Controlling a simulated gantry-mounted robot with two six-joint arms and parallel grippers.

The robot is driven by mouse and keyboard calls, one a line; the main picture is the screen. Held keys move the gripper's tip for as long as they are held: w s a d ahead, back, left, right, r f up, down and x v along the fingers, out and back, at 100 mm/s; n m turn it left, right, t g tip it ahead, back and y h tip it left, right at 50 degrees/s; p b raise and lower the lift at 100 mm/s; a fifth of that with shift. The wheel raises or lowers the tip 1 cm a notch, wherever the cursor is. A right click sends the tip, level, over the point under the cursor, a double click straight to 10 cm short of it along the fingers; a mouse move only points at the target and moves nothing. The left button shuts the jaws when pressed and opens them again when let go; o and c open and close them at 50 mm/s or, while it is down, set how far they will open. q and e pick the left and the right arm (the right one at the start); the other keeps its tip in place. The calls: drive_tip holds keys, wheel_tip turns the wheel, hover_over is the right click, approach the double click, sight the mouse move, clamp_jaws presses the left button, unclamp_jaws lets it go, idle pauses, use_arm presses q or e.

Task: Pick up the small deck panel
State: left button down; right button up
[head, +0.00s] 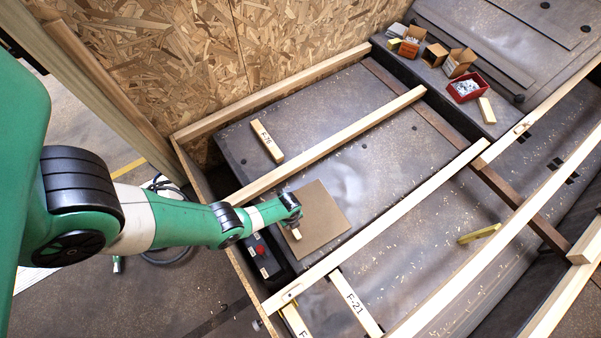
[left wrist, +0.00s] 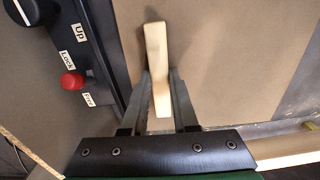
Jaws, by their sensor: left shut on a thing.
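The small deck panel (head: 325,222) is a flat brown square near the front left of the dark deck, between two pale wooden rails. It also fills much of the left wrist view (left wrist: 235,60). A pale wooden block (left wrist: 156,45) stands over the panel like a handle; its end shows in the head view (head: 296,234). My left gripper (head: 293,217) is at the panel's left side, with its fingers (left wrist: 162,95) shut on the block. I cannot tell whether the panel is raised or resting. My right gripper is not in view.
A control box (head: 262,257) with a red button stands left of the panel. Long wooden rails (head: 330,143) cross the deck. Loose blocks (head: 266,141), a yellow piece (head: 479,234), a red bin (head: 470,88) and small cartons (head: 459,63) lie farther off.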

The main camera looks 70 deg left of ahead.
use_arm(q)
drive_tip(key=shift+r, duration=0.15)
wheel_tip(320, 180, up, 4)
drive_tip(key=p, duration=0.4)
drive_tip(key=shift+d+r+p, duration=0.15)
drive_tip(key=shift+r+p, duration=0.05)
drive_tip(key=shift+p, duration=0.15)
drive_tip(key=w+d+r+p, duration=0.1)
drive_tip(key=d+r+p, duration=0.7)
drive_tip(key=d, duration=0.5)
drive_tip(key=shift+w+d+r, duration=0.2)
drive_tip(key=shift+d, duration=0.15)
